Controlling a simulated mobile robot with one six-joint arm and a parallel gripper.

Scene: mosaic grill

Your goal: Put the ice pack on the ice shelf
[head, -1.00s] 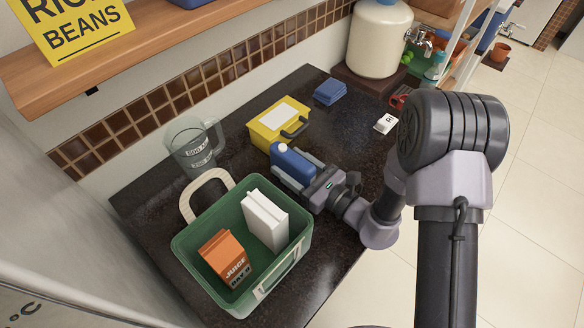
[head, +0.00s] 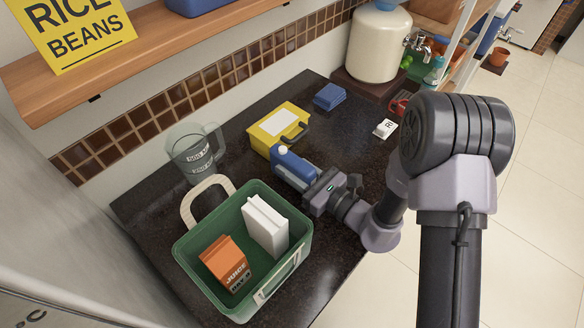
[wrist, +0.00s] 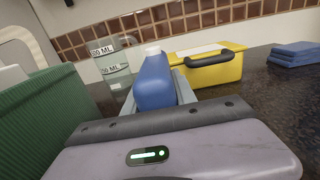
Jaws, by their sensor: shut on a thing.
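A blue ice pack (head: 292,166), flat and bottle-like with a white cap, stands on the dark counter (head: 345,150) or just above it; I cannot tell which. It lies between the green basket and the yellow box. My gripper (head: 303,173) reaches in from the right and is shut on it. In the wrist view the ice pack (wrist: 154,82) is upright between the pale fingers, with its cap at the far top. Its lower part is hidden by my gripper. I cannot pick out the ice shelf in these views.
A green basket (head: 190,262) with an orange juice carton (head: 226,262) and a white carton (head: 265,222) stands close left. A yellow box (head: 278,126), a clear measuring jug (head: 194,152) and a folded blue stack (head: 329,96) are behind. A wooden shelf (head: 150,45) overhangs the back.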

